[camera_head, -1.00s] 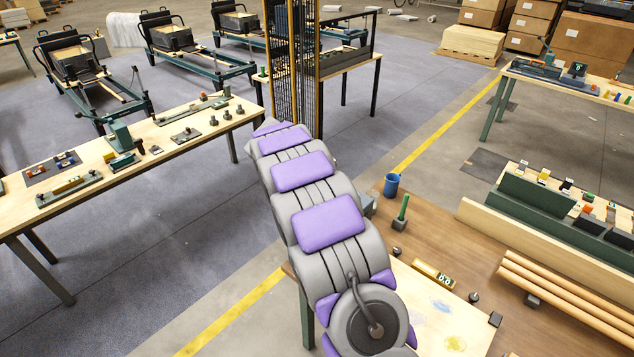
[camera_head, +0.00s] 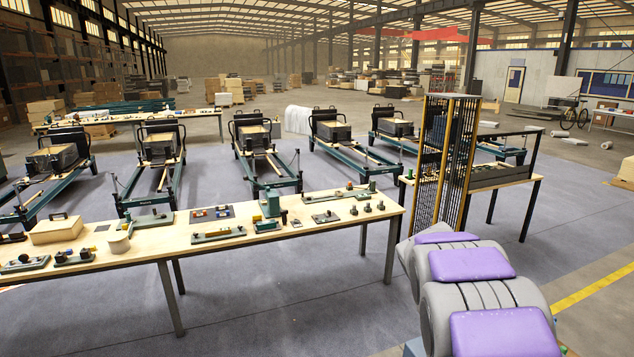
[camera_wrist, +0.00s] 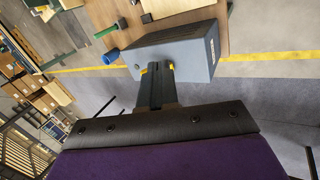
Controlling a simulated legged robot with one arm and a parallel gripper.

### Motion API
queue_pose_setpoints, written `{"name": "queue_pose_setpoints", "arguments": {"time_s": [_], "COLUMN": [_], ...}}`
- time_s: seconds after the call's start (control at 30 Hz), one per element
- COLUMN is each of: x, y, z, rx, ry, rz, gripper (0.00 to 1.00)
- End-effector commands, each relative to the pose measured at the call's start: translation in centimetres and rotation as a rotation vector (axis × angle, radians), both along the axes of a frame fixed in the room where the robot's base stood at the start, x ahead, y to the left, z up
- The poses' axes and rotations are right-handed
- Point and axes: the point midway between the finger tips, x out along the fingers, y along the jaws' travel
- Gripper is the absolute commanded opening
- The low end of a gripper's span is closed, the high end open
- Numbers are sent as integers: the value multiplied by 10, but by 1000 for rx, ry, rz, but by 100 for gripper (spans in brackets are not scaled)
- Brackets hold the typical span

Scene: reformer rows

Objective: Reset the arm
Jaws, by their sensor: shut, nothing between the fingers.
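In the wrist view my gripper (camera_wrist: 158,69) points away from the camera, its two dark fingers with yellow marks close together and nothing between them. The fingertips overlap a grey-blue box (camera_wrist: 198,48) in the picture; I cannot tell whether they touch it. In the head view my grey and purple arm (camera_head: 470,264) fills the lower right, bent in several segments. My gripper is outside the head view.
The box is by a wooden table (camera_wrist: 262,25) with a blue cup (camera_wrist: 110,56) and a green rod (camera_wrist: 106,31). In the head view a long workbench (camera_head: 345,222) holds several fixtures; a tall dark rack (camera_head: 444,165) stands behind my arm. Reformers (camera_head: 265,150) stand beyond, with open grey floor between.

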Motion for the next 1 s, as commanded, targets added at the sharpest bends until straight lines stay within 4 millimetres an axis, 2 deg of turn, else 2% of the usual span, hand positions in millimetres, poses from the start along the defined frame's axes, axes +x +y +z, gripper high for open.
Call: {"name": "queue_pose_setpoints", "arguments": {"time_s": [0.03, 0.4, 0.8, 1.0], "x": [-20, -156, -305, -353], "y": [8, 74, 148, 171], "z": [-3, -18, -64, -83], "rx": [22, 205, 407, 470], "ry": [5, 59, 151, 190], "rz": [-17, -130, -202, -215], "gripper": [0, 0, 0, 0]}}
